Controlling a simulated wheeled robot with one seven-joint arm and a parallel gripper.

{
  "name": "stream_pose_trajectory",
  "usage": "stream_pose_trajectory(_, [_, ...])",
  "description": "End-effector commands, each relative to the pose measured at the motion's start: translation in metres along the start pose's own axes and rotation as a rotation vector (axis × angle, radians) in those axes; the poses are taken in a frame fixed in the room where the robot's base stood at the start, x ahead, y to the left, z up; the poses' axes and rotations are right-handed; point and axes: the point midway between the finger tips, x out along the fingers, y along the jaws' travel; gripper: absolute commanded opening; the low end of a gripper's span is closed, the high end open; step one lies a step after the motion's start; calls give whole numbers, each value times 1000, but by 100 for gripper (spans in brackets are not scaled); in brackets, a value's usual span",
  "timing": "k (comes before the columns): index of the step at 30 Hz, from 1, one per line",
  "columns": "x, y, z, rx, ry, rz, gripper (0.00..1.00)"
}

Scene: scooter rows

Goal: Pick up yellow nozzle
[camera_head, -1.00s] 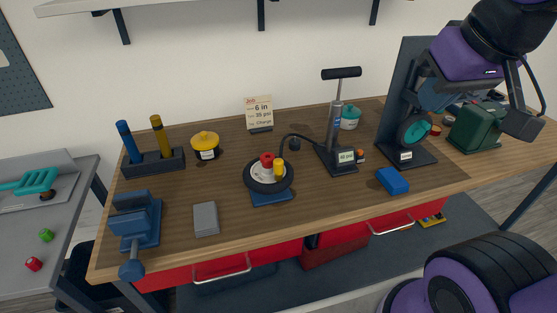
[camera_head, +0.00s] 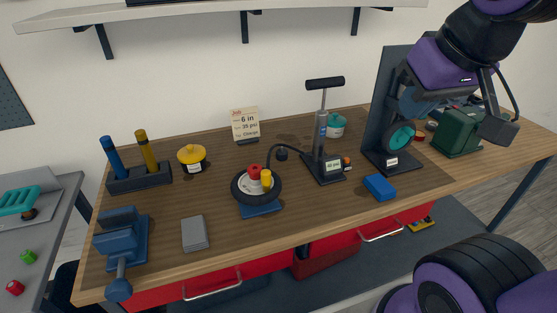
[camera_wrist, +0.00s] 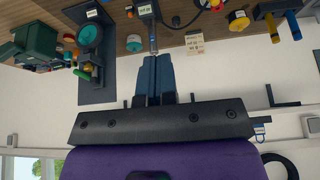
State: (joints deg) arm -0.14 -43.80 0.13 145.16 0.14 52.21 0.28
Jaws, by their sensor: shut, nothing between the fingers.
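A small yellow piece (camera_head: 266,178), which I take for the yellow nozzle, stands beside a red piece (camera_head: 254,172) on a black wheel on the workbench. In the wrist view, a small red and yellow pair shows at the top edge, where the yellow piece (camera_wrist: 216,3) is partly cut off. My gripper (camera_head: 411,104) is well to the right of the wheel, above the bench and in front of a dark upright stand. In the wrist view, my gripper's blue-grey fingers (camera_wrist: 155,57) are together and empty, pointing towards the pump.
A black pump (camera_head: 322,150) with a T-handle stands right of the wheel, joined by a hose. A dark stand (camera_head: 388,75), a blue block (camera_head: 380,187) and a green box (camera_head: 457,131) are farther right. A yellow pot (camera_head: 191,156) and a blue vise (camera_head: 120,240) stand left.

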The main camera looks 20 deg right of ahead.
Motion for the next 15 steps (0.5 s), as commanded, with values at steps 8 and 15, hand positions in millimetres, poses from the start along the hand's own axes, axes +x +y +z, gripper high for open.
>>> stream_pose_trajectory(8, [0,0,0,0,0,0,0])
stream_pose_trajectory(15, [0,0,0,0,0,0,7])
